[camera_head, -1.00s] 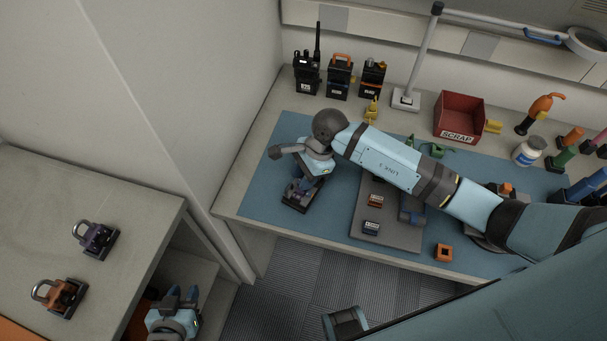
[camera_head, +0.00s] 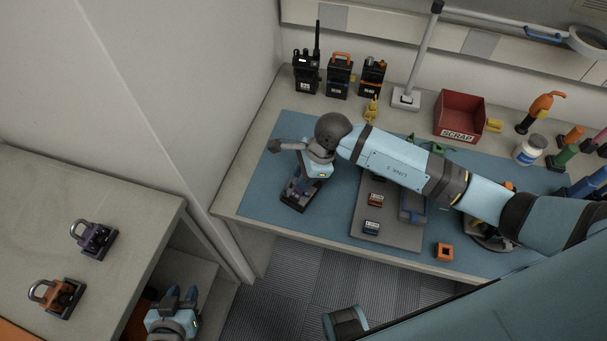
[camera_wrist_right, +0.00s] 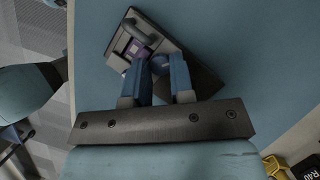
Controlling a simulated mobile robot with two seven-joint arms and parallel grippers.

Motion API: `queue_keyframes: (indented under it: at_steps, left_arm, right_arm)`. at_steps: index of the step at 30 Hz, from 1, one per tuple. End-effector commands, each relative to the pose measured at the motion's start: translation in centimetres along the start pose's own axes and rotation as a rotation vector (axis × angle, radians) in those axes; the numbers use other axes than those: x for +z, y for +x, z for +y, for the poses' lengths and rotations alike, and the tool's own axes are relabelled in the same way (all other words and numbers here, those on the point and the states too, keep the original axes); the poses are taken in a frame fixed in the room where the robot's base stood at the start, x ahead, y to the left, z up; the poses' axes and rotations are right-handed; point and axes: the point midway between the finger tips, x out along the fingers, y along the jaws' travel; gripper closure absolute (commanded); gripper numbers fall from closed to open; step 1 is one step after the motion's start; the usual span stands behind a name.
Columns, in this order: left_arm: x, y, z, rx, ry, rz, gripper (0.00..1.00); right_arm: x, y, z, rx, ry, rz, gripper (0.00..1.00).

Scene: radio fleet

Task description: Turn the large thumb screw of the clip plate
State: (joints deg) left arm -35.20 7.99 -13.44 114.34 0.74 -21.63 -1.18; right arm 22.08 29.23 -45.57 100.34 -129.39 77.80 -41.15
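The clip plate (camera_head: 291,203), a dark plate with a purple part, lies on the left end of the blue mat. In the right wrist view the plate (camera_wrist_right: 199,75) lies tilted, with a grey loop at its far end. My right gripper (camera_wrist_right: 162,62) is over it, its two blue fingers apart. A rounded grey-blue knob, seemingly the large thumb screw, shows between the fingertips; I cannot tell whether they touch it. In the head view the arm partly hides the plate. My left gripper (camera_head: 182,293) is low by the left bench, fingers apart and empty.
A grey board (camera_head: 390,234) with small blocks lies right of the plate. Radios (camera_head: 340,76) and a red scrap bin (camera_head: 461,114) stand behind. Purple (camera_head: 93,238) and orange (camera_head: 57,296) clip pieces sit on the left bench. The mat's front-left area is clear.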

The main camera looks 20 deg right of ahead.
Motion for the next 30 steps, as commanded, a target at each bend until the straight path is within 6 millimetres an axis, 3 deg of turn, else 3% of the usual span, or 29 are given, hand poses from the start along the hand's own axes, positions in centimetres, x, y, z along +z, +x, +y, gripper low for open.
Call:
queue_keyframes:
  at_steps: [10,14,30]
  left_arm:
    - [0.1,0.0,0.0,0.0,0.0,-0.001,0.67]
    - [0.2,0.1,0.0,0.0,0.0,-0.002,0.67]
    - [1.2,0.7,0.0,0.0,0.0,-0.004,0.67]
  right_arm:
    - [0.0,-0.1,0.0,0.0,-0.001,0.0,0.67]
    - [0.0,-1.2,-0.1,-0.002,-0.002,-0.001,0.67]
    - [0.0,-12.2,-0.1,-0.003,-0.002,0.0,0.67]
